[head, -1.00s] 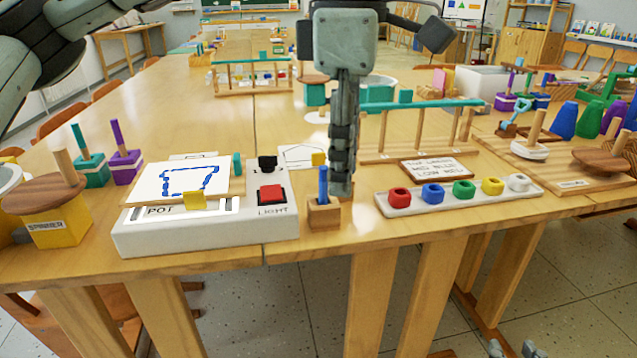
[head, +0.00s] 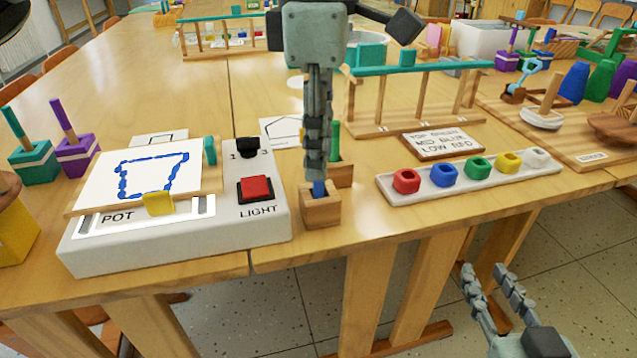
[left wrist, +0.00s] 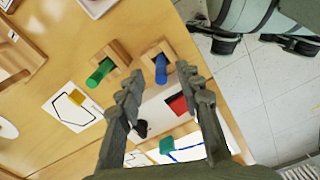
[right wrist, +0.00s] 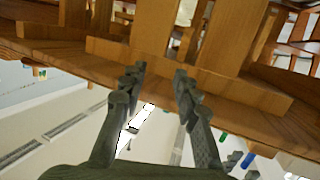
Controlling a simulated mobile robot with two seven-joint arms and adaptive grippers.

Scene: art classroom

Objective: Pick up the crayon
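A blue crayon (head: 319,189) stands upright in a small wooden block (head: 321,212) at the table's front edge. A green crayon (head: 336,138) stands in a second block (head: 341,174) behind it, partly hidden by my left gripper. My left gripper (head: 317,176) points down over the blue crayon and hides its upper part. In the left wrist view, the left fingers (left wrist: 163,84) are apart, with the blue crayon (left wrist: 160,68) just beyond the gap; I see no contact. My right gripper (head: 490,280) is low, in front of the table, open and empty; its fingers (right wrist: 160,72) are apart.
A white light box (head: 180,248) with a red button (head: 255,189) and a drawing sheet stands left of the blocks. A white tray (head: 400,195) of several coloured cups lies to the right. A wooden rack (head: 410,128) and a sign (head: 440,144) stand behind.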

